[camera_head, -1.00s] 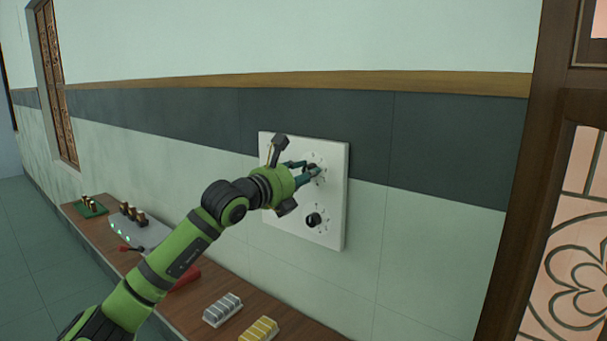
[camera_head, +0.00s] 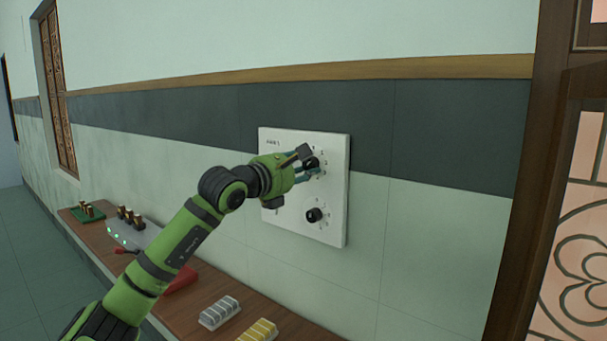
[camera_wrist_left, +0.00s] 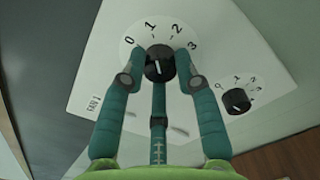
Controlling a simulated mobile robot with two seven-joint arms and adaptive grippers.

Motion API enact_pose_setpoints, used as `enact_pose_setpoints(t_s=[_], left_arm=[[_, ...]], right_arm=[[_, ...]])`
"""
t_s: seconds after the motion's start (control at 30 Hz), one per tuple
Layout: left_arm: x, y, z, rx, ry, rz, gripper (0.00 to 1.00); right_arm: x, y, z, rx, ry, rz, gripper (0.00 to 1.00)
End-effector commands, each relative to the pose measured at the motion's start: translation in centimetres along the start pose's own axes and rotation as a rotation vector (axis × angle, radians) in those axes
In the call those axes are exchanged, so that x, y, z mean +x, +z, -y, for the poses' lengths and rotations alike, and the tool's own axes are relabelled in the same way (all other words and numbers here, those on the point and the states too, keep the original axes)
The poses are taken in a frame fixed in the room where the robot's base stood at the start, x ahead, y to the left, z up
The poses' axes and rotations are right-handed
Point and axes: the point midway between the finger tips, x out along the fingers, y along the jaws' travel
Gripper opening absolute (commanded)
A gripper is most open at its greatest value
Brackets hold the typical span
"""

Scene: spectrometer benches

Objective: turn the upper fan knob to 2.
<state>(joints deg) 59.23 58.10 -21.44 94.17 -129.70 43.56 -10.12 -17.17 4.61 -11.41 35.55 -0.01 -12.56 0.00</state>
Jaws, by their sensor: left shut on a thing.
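The upper fan knob (camera_head: 311,164) is black and sits on a white wall panel (camera_head: 333,225). In the left wrist view the knob (camera_wrist_left: 160,63) shows a short white mark, nearly upright in the picture, on a dial numbered 0 to 3. The mark lies roughly below the gap between 1 and 2; I cannot tell an exact number. My left gripper (camera_head: 308,172) is shut on this knob, with a teal finger on each side in the left wrist view (camera_wrist_left: 160,72). Part of the knob is hidden in the head view. My right gripper is not in view.
A second black knob (camera_head: 314,215) with its own dial sits lower on the panel. A wooden bench (camera_head: 185,308) below bears a grey rack (camera_head: 219,312), a yellow rack (camera_head: 259,331) and a red object (camera_head: 181,281). A dark door frame (camera_head: 525,190) stands at the right.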

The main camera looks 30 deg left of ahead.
Motion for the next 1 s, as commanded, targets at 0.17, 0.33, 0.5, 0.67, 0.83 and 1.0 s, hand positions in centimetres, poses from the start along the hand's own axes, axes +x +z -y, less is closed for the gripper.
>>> enact_pose_setpoints(t_s=[0.17,0.33,0.5,0.67,0.83,1.0], left_arm=[[-0.1,0.2,-0.1,0.168,0.005,0.006,0.00],[-0.1,0.2,-0.1,0.322,0.005,0.007,0.00],[-0.1,0.3,-0.2,0.455,0.006,0.008,0.00],[-0.1,0.3,-0.1,0.552,0.006,0.007,0.00],[-0.1,0.3,-0.1,0.621,0.006,0.008,0.00],[-0.1,0.3,-0.1,0.657,0.006,0.007,0.00]], right_arm=[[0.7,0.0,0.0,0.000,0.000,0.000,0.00],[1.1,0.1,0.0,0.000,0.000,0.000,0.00],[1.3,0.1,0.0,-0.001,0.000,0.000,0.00],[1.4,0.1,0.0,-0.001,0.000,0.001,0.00],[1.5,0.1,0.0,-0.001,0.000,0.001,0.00],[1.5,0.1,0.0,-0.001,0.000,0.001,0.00]])
